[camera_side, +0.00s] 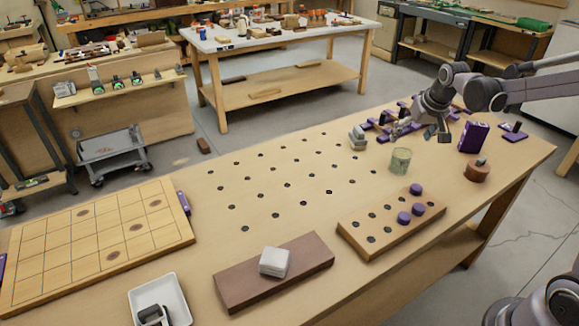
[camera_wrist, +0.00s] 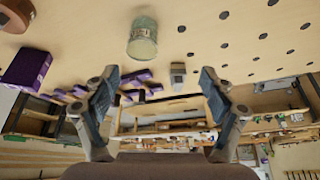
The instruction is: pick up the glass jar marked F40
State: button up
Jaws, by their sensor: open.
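A greenish glass jar (camera_side: 400,161) stands upright on the wooden bench in the side view, right of centre. In the wrist view the jar (camera_wrist: 142,38) shows near the top, with a label too small to read surely. My gripper (camera_side: 422,130) is above and behind the jar in the side view, apart from it. In the wrist view my gripper (camera_wrist: 159,78) is open, its two fingers spread wide with nothing held between them.
A purple box (camera_side: 473,137) and a round brown block (camera_side: 477,171) stand right of the jar. A grey object (camera_side: 357,138) is to its left. Purple pieces (camera_side: 380,128) lie behind. A wooden board with purple pegs (camera_side: 392,222) is in front. The holed bench area left is clear.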

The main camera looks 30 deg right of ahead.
send_near(401, 156)
jog(key=shift+m, duration=0.4)
jog(key=shift+w+a+f, duration=0.1)
jog(key=shift+w+f, duration=0.25)
jog(key=shift+f, duration=0.85)
jog(key=shift+w+a+f, duration=0.1)
jog(key=shift+w+f, duration=0.25)
jog(key=shift+f, duration=0.85)
jog(key=shift+w+a+f, duration=0.1)
jog(key=shift+w+f, duration=0.25)
jog(key=shift+f, duration=0.85)
jog(key=c, duration=1.3)
